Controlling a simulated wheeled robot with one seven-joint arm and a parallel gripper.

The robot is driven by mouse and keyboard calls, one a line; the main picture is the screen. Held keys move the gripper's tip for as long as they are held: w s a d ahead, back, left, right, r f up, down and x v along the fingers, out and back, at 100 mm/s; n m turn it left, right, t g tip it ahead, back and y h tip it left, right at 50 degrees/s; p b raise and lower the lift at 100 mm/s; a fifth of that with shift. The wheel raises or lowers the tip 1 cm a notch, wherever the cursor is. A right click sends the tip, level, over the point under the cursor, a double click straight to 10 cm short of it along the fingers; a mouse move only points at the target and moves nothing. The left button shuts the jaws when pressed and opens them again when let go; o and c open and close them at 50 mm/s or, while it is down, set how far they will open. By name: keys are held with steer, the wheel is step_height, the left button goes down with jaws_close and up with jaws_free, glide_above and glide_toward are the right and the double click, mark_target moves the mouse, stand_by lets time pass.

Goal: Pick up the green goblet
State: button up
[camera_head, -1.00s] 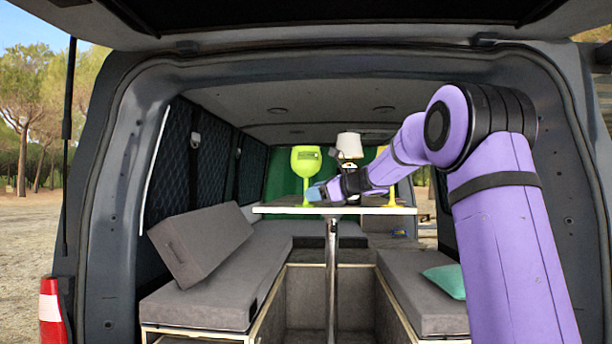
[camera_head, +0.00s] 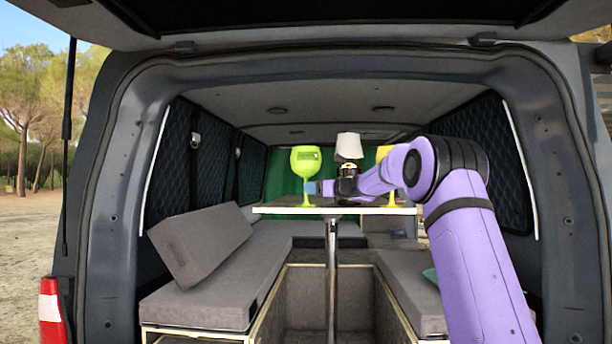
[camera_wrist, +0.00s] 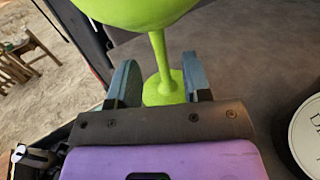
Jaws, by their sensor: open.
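The green goblet (camera_head: 305,172) stands upright on the left part of the white table in the head view. In the wrist view the green goblet (camera_wrist: 160,58) shows its bowl at the top, with its stem and foot below. My gripper (camera_head: 318,188) reaches in from the right, low beside the goblet's stem. In the wrist view my gripper (camera_wrist: 160,82) is open, with one blue finger on each side of the stem. I cannot tell whether either finger touches it.
The table (camera_head: 275,210) also holds a white-shaded lamp (camera_head: 349,146) and a yellow goblet (camera_head: 383,152), partly hidden by my arm. A round dark object with a white top (camera_wrist: 308,135) is at the wrist view's right. Grey cushions (camera_head: 200,245) line the van's sides.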

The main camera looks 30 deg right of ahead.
steer(key=shift+x, duration=1.75)
jaws_close()
steer(key=shift+r, duration=0.2)
